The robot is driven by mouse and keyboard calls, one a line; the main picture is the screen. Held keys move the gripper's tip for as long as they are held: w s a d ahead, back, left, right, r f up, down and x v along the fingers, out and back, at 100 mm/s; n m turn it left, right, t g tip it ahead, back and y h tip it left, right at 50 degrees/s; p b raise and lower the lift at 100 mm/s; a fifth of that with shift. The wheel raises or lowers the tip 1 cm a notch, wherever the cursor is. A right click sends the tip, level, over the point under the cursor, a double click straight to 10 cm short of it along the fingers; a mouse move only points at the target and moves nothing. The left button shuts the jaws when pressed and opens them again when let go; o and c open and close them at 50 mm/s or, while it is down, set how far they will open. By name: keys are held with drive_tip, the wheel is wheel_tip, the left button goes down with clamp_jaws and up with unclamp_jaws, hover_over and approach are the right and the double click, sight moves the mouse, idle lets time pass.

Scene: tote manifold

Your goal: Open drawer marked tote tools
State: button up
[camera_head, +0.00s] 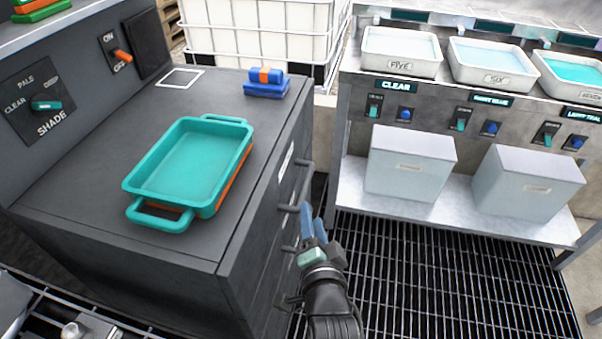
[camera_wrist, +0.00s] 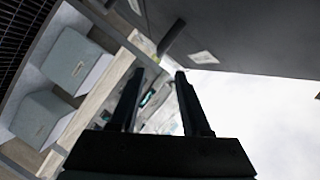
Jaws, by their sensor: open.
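The dark grey cabinet (camera_head: 110,255) stands at the left in the head view. Its right face is seen at a steep angle and carries several bar handles, including an upper handle (camera_head: 303,163) and a lower handle (camera_head: 289,208). A white label (camera_head: 286,161) near the top of that face is too slanted to read, so I cannot tell which drawer is marked tote tools. My gripper (camera_head: 312,222), with blue fingers, is beside this face near the lower handle. Contact is unclear. In the wrist view my gripper (camera_wrist: 156,88) has its two fingers apart with nothing between them.
Stacked teal and orange trays (camera_head: 190,165) and a blue bundle (camera_head: 265,83) lie on the cabinet top. At the right, a bench (camera_head: 350,115) holds basins above a shelf with two grey bins (camera_head: 410,162). The grated floor (camera_head: 440,270) between is clear.

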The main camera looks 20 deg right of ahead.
sight(306, 182)
drive_tip(key=b+x, duration=0.3)
drive_tip(key=x, duration=0.9)
drive_tip(key=shift+w+b, duration=0.1)
drive_tip(key=shift+b, duration=0.3)
clamp_jaws()
idle(0.8)
